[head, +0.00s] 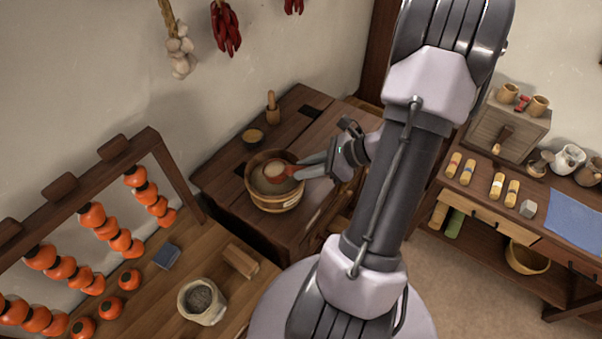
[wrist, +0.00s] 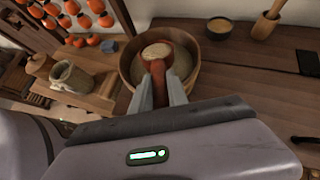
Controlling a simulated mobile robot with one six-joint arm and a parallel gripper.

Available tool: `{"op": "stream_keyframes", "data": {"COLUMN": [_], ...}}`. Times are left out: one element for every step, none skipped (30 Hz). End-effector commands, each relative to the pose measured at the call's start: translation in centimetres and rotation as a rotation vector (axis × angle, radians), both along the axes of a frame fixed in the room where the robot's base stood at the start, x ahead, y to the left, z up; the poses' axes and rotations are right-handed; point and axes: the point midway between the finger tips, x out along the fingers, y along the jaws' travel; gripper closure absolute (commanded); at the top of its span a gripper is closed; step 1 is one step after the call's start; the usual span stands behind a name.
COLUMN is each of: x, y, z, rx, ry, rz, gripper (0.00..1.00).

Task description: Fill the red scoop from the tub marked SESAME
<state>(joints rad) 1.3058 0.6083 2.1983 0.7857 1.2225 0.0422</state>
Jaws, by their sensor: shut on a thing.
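A round wooden tub (head: 272,204) with pale grain in it stands on the dark wooden chest. No marking on it can be read. My gripper (head: 302,173) is shut on the handle of the red scoop (head: 288,172). In the wrist view, the scoop (wrist: 159,77) sticks out ahead between the fingers of my gripper (wrist: 160,93), its bowl over the inside of the tub (wrist: 125,72). The bowl holds a pale, grain-like heap. I cannot tell whether the scoop touches the grain below.
A small dark bowl (head: 253,137) of yellow stuff and a wooden mortar with pestle (head: 273,115) stand behind the tub. A side table (head: 483,203) is at right.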

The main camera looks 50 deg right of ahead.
Motion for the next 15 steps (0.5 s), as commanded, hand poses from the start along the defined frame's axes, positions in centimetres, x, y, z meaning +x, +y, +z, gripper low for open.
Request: {"op": "stream_keyframes", "data": {"x": [-0.1, -0.1, -0.2, -0.2, -0.2, -0.2, -0.2, -0.2, -0.2, -0.2, -0.2, -0.2, -0.2, -0.2, -0.2], "y": [-0.1, -0.1, -0.1, -0.1, -0.1, -0.2, -0.1, -0.1, -0.1, -0.1, -0.1, -0.1, -0.1, -0.1, -0.1], "z": [-0.6, -0.7, -0.7, -0.8, -0.8, -0.2, 0.6, 1.0, 1.5, 1.8, 2.2, 2.6, 2.9, 3.2, 3.6], "rx": [0.017, 0.027, 0.041, 0.052, 0.062, 0.070, 0.072, 0.073, 0.077, 0.080, 0.082, 0.087, 0.090, 0.093, 0.097], "ry": [-0.025, -0.044, -0.070, -0.089, -0.110, -0.127, -0.131, -0.135, -0.143, -0.147, -0.151, -0.159, -0.163, -0.168, -0.175], "rz": [-0.002, -0.003, -0.002, -0.001, -0.003, -0.001, 0.000, 0.001, 0.001, 0.001, 0.001, 0.001, -0.001, -0.001, -0.001], "gripper": [1.00, 1.00, 1.00, 1.00, 1.00, 1.00, 1.00, 1.00, 1.00, 1.00, 1.00, 1.00, 1.00, 1.00, 1.00]}}
